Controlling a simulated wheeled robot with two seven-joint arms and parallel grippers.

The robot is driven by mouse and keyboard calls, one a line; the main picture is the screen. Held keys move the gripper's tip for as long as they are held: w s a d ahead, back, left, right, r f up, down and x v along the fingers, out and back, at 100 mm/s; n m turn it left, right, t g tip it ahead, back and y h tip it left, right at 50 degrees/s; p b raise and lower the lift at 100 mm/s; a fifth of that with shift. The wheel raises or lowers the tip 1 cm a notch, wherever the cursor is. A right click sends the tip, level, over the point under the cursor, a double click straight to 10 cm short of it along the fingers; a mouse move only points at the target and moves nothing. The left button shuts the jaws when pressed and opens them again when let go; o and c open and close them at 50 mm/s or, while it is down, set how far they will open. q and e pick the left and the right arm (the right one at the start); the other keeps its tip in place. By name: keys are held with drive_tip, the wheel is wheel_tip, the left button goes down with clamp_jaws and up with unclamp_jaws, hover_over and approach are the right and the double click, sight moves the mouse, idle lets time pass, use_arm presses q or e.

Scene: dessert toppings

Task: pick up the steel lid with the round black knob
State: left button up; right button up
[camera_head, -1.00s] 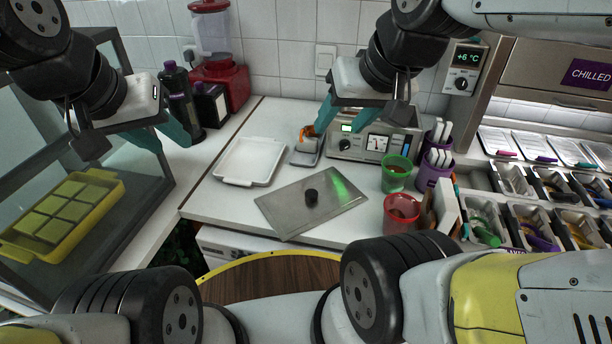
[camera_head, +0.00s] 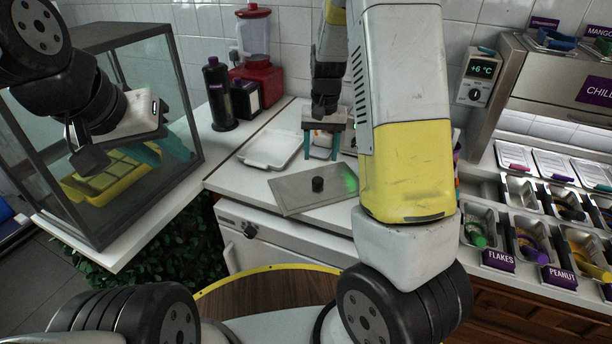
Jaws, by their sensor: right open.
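The steel lid (camera_head: 290,194) is a flat rectangular plate lying on the white counter, with its round black knob (camera_head: 318,184) standing up near the middle. My left gripper (camera_head: 163,152) is at the left, in front of the glass case, far from the lid. Its teal fingers look apart with nothing between them.
A white tray (camera_head: 252,163) lies behind the lid to the left. A black bottle (camera_head: 220,95) and a red blender (camera_head: 255,80) stand at the back. The glass case (camera_head: 75,215) is at left. Topping bins (camera_head: 480,215) line the right. My right arm hides the counter's right part.

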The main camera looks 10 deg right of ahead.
sight(318, 179)
wheel_tip(318, 179, down, 2)
drive_tip(key=shift+w, duration=0.15)
drive_tip(key=f, duration=0.7)
drive_tip(key=shift+a+f, duration=0.25)
clamp_jaws()
